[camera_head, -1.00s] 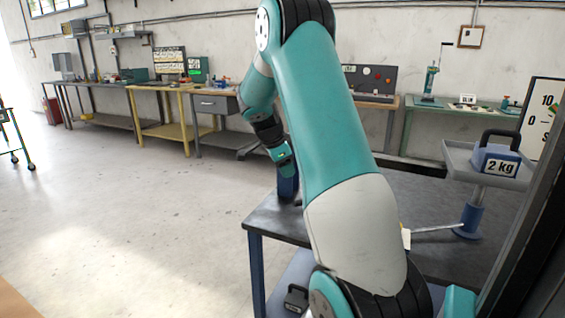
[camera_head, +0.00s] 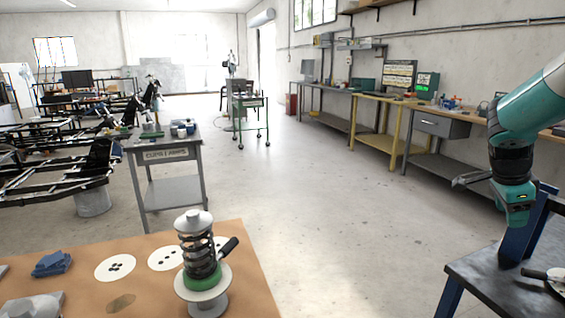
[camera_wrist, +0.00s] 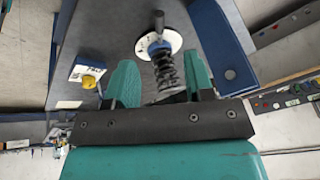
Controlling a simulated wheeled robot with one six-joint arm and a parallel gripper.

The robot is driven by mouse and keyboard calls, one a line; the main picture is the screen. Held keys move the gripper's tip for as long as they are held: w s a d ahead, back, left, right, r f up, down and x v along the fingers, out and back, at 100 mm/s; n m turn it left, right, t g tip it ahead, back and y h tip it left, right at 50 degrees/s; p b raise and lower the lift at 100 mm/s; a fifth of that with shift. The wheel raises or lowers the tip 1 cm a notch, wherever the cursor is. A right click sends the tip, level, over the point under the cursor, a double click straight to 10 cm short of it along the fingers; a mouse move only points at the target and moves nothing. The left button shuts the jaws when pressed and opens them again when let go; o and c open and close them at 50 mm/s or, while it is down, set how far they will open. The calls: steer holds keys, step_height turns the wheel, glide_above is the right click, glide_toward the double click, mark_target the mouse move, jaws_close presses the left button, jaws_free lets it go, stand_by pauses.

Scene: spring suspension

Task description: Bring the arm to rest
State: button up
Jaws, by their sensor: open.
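My gripper (camera_head: 517,215) hangs from the teal arm at the right of the head view, above a dark table (camera_head: 480,272). In the wrist view its two teal fingers (camera_wrist: 161,82) are apart. A black coil spring (camera_wrist: 167,74) with a white disc and black handle (camera_wrist: 158,22) shows beyond and between them; I see no finger closed on it. A white disc (camera_head: 540,273) with a dark handle is partly cut off at the head view's right edge. Another spring unit (camera_head: 197,245), with a green collar, stands upright on the brown-topped bench at the front left, away from my gripper.
A blue upright (camera_head: 522,238) stands on the dark table close by my gripper; a blue plate (camera_wrist: 222,45) shows in the wrist view. A grey cart (camera_head: 170,160) stands behind the brown bench (camera_head: 235,240). The middle floor is clear.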

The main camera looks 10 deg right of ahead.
steer(key=a+r+n+t+y+p, duration=0.1)
steer(key=a+r+n+y+p, duration=0.15)
steer(key=a+n, duration=0.75)
steer(key=a+r+n+t+y+p, duration=0.15)
steer(key=a+r+n, duration=0.25)
steer(key=a, duration=1.2)
steer(key=s+a+r+n+g+y+p, duration=0.1)
steer(key=s+a+r+n+y, duration=0.1)
steer(key=s+a+n, duration=0.6)
steer(key=s+a+r+n+g+y+p, duration=0.1)
steer(key=s+a+r+n+y, duration=0.1)
steer(key=s+a+n, duration=0.6)
steer(key=s+a, duration=0.3)
steer(key=a, duration=0.1)
steer(key=shift+r+n+y, duration=0.25)
steer(key=shift+n+y, duration=0.05)
steer(key=shift+n, duration=0.1)
